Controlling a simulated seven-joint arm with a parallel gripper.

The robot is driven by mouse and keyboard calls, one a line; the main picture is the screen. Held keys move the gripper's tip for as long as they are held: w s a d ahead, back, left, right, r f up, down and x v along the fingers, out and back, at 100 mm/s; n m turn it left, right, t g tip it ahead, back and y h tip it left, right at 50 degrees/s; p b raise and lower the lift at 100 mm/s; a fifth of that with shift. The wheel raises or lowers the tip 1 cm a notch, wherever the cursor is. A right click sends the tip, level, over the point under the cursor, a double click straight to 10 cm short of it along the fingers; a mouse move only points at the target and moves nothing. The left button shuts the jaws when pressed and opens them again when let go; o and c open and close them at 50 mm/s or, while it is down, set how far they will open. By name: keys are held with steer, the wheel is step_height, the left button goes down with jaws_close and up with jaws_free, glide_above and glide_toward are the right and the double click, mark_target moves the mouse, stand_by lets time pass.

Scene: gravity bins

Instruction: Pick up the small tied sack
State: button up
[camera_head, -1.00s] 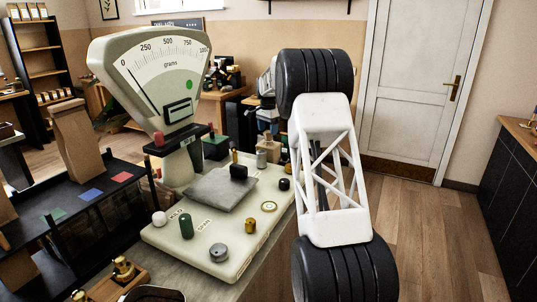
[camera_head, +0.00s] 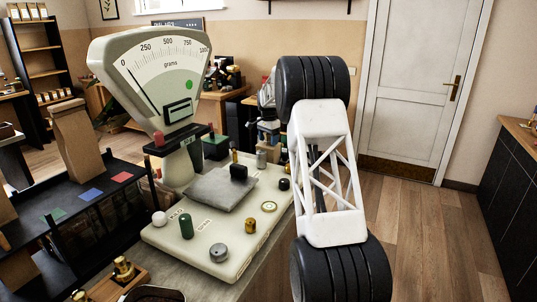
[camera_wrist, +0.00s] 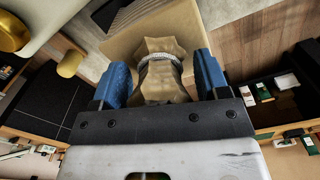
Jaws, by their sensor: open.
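The small tied sack (camera_wrist: 163,82) is tan, with a pale cord around its neck, and shows close up in the wrist view. My gripper (camera_wrist: 161,62) is open, with one blue finger on each side of the sack's neck. Small gaps seem to show between the fingers and the cloth; contact is hard to judge. The sack's lower part is partly hidden by the gripper's dark palm. In the head view my gripper (camera_head: 268,130) is small and partly hidden behind my arm, and I cannot clearly make out the sack there.
A large dial scale (camera_head: 150,75) stands left of my arm. Its pale base (camera_head: 190,258) carries a grey pan (camera_head: 215,188) and several small weights. A dark shelf (camera_head: 95,200) with paper bags is at the left. Open floor lies to the right, before a white door (camera_head: 415,90).

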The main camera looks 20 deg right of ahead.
steer(key=shift+c, duration=0.3)
jaws_close()
steer(key=shift+r, duration=0.2)
steer(key=shift+r, duration=0.15)
steer(key=shift+r, duration=4.85)
